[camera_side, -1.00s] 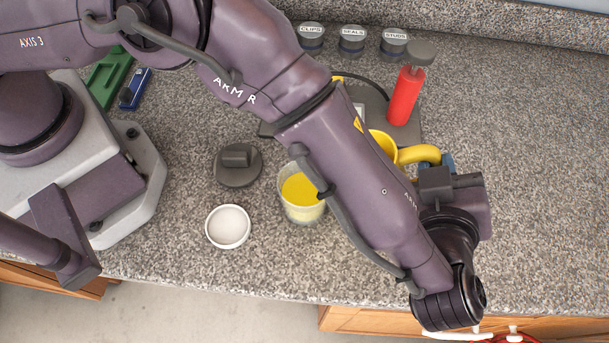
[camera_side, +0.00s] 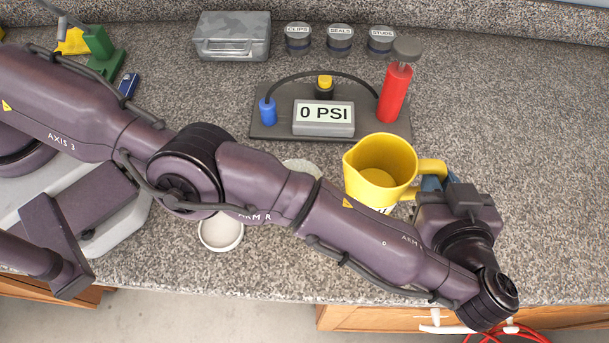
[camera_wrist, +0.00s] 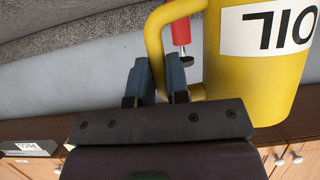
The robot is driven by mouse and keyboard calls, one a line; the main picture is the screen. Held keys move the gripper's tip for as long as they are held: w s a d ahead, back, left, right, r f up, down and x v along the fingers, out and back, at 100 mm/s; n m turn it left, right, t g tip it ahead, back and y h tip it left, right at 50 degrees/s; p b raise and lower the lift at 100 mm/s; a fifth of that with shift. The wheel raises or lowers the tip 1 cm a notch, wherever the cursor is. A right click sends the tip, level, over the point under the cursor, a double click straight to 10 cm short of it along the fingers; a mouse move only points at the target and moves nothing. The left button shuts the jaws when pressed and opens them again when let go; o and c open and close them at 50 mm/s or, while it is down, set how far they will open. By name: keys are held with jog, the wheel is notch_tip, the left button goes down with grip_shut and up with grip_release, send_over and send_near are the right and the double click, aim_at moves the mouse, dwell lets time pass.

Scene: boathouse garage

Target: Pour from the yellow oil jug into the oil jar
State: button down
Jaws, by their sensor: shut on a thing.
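The yellow oil jug (camera_side: 369,187) is roughly upright to the right of the jar in the side view, with yellow oil visible inside. Its label reads OIL in the wrist view, where the jug (camera_wrist: 235,80) fills the right side upside down. My gripper (camera_side: 432,183) is shut on the jug's handle; its blue fingers (camera_wrist: 158,78) show at the handle in the wrist view. Whether the jug clears the counter is hard to tell. The oil jar (camera_side: 302,166) is mostly hidden behind my arm; only part of its pale rim shows.
A white round dish (camera_side: 221,232) sits left of the jar, partly covered by my arm. Behind are a pressure gauge board reading 0 PSI (camera_side: 323,117), a red pump (camera_side: 395,93), a grey metal box (camera_side: 232,37) and small labelled tins (camera_side: 340,40). The counter's right side is clear.

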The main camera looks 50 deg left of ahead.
aim_at(445, 169)
jog(key=shift+r, duration=0.1)
jog(key=shift+r, duration=1.5)
